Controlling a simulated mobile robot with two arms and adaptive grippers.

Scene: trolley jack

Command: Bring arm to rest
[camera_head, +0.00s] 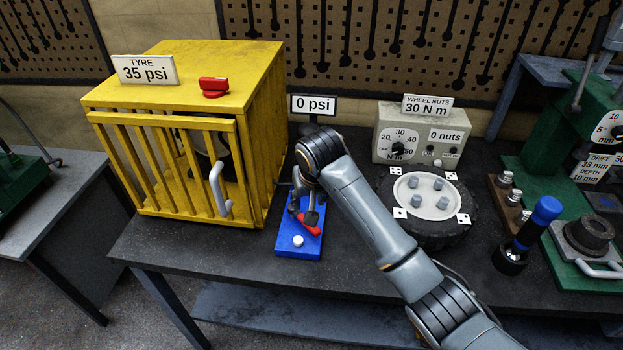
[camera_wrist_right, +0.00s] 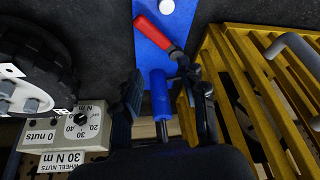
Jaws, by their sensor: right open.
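My right arm reaches in from the lower right in the head view. Its gripper (camera_head: 303,208) points down over a blue base plate (camera_head: 298,243) on the bench. The right gripper (camera_wrist_right: 165,92) is open in the wrist view. A blue cylindrical handle (camera_wrist_right: 160,95) shows between its fingers, with a gap visible on the left side; I cannot tell whether either finger touches it. A red lever (camera_head: 308,225) lies over the blue plate and also shows in the wrist view (camera_wrist_right: 158,34). The arm hides much of this fixture in the head view. My left gripper is out of view.
A yellow barred cage (camera_head: 200,75) with a white handle stands close left of the gripper. The wheel (camera_head: 435,235) and the wheel nuts box (camera_head: 420,135) are to the right. A blue-handled tool (camera_head: 532,225) stands upright farther right. The bench front (camera_head: 230,262) is bare.

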